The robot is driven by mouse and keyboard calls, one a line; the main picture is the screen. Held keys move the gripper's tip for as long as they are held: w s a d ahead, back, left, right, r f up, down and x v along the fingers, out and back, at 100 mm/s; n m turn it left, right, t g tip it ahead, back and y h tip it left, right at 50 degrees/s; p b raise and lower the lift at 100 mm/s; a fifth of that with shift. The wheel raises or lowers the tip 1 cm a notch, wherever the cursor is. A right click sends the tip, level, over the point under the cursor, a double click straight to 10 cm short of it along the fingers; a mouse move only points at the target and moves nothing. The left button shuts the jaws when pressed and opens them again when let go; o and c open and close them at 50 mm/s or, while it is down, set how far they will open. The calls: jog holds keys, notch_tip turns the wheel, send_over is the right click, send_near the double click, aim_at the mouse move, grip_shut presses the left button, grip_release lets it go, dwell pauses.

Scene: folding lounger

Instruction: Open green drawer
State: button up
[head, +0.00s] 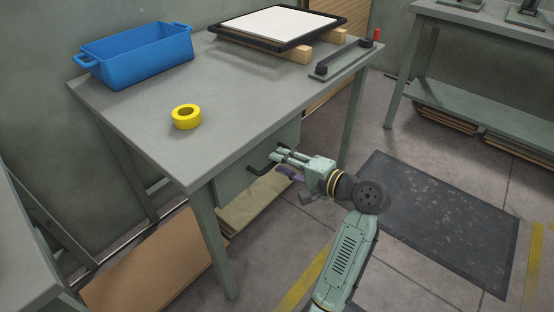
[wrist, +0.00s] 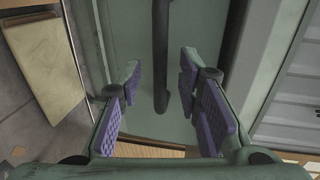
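The green drawer (head: 232,182) is under the front of the grey-green workbench, and its front looks about flush with the frame. Its dark bar handle (head: 259,170) also shows in the wrist view (wrist: 161,50), running up the picture in front of the drawer face (wrist: 133,28). My gripper (head: 277,156) is at the drawer front by the handle. In the wrist view its purple-padded fingers (wrist: 160,84) are spread, one on each side of the handle, with gaps on both sides. I cannot tell whether the fingertips reach past the bar.
On the workbench (head: 235,90) are a blue bin (head: 140,58), yellow tape roll (head: 186,117), black-framed white panel (head: 278,25) and a long black handle on a plate (head: 345,58). A bench leg (head: 213,240) stands left of the drawer. Floor around the dark mat (head: 440,220) is open.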

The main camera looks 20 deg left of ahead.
jog(key=shift+x, duration=1.2)
jog(key=shift+c, duration=0.5)
grip_shut()
